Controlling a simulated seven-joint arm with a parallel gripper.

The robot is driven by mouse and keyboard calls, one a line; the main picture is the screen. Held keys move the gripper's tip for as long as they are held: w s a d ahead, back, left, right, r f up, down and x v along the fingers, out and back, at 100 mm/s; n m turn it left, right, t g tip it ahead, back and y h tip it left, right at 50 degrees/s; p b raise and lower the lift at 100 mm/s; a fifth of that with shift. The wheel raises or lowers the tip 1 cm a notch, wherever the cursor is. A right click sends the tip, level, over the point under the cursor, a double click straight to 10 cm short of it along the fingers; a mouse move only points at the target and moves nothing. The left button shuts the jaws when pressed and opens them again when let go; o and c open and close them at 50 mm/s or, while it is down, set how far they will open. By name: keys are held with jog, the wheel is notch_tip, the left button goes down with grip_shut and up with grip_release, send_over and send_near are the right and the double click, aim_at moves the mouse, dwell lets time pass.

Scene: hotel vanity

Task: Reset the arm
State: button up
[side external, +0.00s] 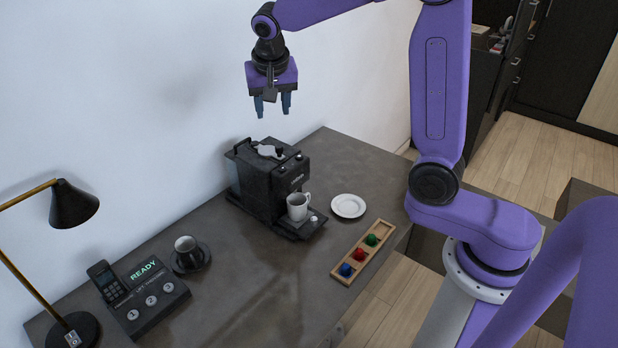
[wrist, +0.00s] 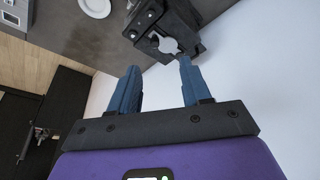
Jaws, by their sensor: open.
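My purple arm holds my gripper (side external: 272,106) high above the counter, over the back of the coffee machine. Its two blue fingers are apart and point down, with nothing between them. In the wrist view my gripper (wrist: 156,85) also shows its fingers spread and empty. The black coffee machine (side external: 262,185) stands on the counter below my gripper, clear of it. Part of the coffee machine (wrist: 150,22) shows beyond the fingertips in the wrist view.
A white plate (side external: 348,206), a wooden tray (side external: 345,277) with coloured pieces, a cup on a dark saucer (side external: 204,262), a button panel (side external: 150,300) and a lamp (side external: 74,205) occupy the counter (side external: 245,300). A wall is behind.

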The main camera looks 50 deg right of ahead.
jog(key=s+a+f+n+g+y, duration=0.1)
jog(key=s+a+n, duration=0.2)
jog(key=s+n, duration=0.3)
jog(key=s+a+f+n+y, duration=0.1)
jog(key=s+a+f+n, duration=0.2)
jog(key=s, duration=0.5)
jog(key=s+d+f+n+g, duration=0.1)
jog(key=s+n, duration=0.4)
jog(key=s, duration=0.4)
jog(key=s+d+f+n+g+y, duration=0.1)
jog(key=s+d+n, duration=0.1)
jog(key=s+n, duration=0.4)
jog(key=s, duration=0.4)
jog(key=shift+d, duration=0.15)
